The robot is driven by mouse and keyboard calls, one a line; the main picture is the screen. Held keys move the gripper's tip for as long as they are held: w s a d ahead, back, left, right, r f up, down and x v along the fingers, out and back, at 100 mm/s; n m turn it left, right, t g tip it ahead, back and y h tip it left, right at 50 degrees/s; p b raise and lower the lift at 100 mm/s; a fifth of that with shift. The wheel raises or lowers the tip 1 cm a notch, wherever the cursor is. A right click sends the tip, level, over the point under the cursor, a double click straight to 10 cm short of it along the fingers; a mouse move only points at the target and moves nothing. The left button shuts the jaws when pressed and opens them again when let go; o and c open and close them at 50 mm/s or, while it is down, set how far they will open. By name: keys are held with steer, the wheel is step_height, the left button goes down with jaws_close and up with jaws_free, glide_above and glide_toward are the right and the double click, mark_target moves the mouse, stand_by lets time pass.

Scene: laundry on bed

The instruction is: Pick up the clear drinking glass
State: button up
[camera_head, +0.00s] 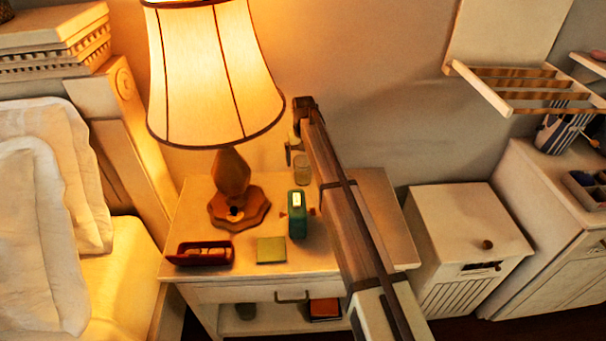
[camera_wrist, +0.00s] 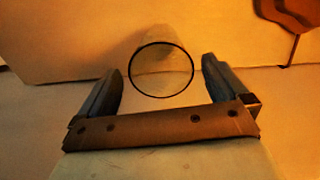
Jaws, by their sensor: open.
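The clear drinking glass (camera_head: 302,169) stands upright on the white nightstand (camera_head: 352,262), toward the back beside the lamp base. In the wrist view I look down on the glass (camera_wrist: 160,72); its round dark rim lies between my two fingertips, with a visible gap on each side. My gripper (camera_wrist: 161,66) is open and empty. In the head view my gripper (camera_head: 291,152) is at the back of the nightstand, by the glass and pointing down. My arm partly hides the area to its right, and the exact height of the fingertips against the rim is unclear.
A lit lamp (camera_head: 231,186) stands left of the glass. A green dispenser-like object (camera_head: 298,215), a green pad (camera_head: 271,250) and a dark red case (camera_head: 199,253) lie nearer the front. The wall (camera_head: 385,120) is close behind. A white cabinet (camera_head: 465,225) stands right.

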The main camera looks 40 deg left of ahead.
steer(key=shift+f, duration=1.4)
steer(key=shift+c, duration=0.5)
steer(key=c, duration=1)
